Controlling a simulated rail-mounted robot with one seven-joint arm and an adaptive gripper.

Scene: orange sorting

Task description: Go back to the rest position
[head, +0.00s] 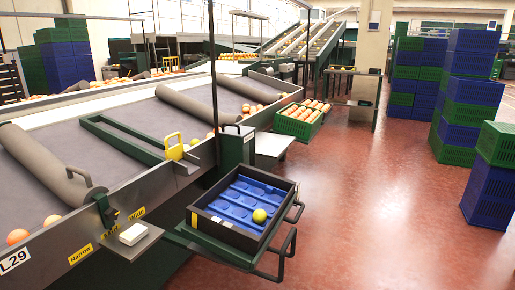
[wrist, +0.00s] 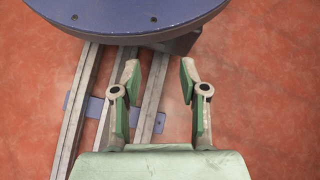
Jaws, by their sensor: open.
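My gripper (wrist: 159,72) shows in the wrist view with its two green and grey fingers apart and nothing between them. It points toward my own round base part and rails above a red floor. My gripper and arm do not show in the head view. In the head view, a blue tray (head: 226,208) with round hollows sits in a dark box (head: 247,242) at the front. One yellow-green fruit (head: 259,216) lies in the tray's right part.
A grey sorting table (head: 130,120) with rollers and several oranges fills the left. A green crate of oranges (head: 284,124) stands beyond the tray. Stacked blue and green crates (head: 472,95) stand at the right. The red floor (head: 370,215) between is clear.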

